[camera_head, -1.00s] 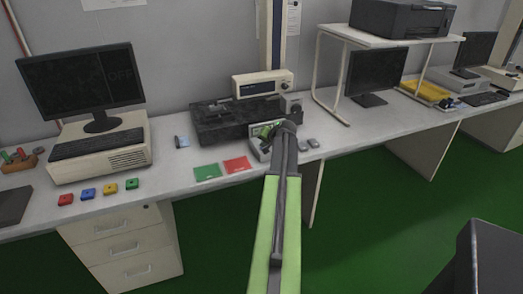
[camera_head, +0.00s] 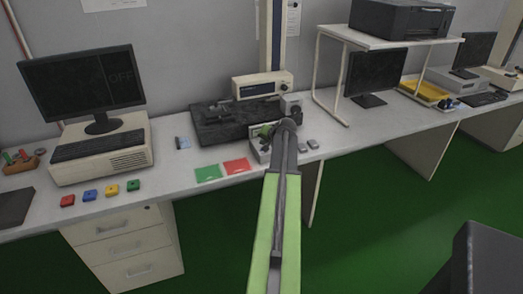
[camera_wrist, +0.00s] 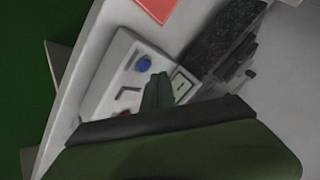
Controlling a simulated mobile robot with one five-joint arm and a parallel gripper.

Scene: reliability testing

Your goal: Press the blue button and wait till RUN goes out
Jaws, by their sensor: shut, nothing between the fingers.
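The blue button (camera_wrist: 143,64) is on a pale control box (camera_wrist: 113,77) in the wrist view. My gripper (camera_wrist: 159,80) is shut and empty, its green fingertips over the box, just beside the blue button. I cannot tell whether they touch the box; they appear apart from the button. A red switch (camera_wrist: 127,112) and a small pale display (camera_wrist: 182,84) are on the same box. The display is too blurred to read, and I cannot make out a RUN sign. In the head view my arm hides much of the box (camera_head: 257,154).
A dark machine (camera_head: 222,124) stands behind the box. Green (camera_head: 208,173) and red (camera_head: 237,166) cards lie left of it. The left monitor (camera_head: 80,82) shows OFF. Several small coloured blocks (camera_head: 90,195) lie at the front left. Two grey pieces (camera_head: 313,144) lie right of the box.

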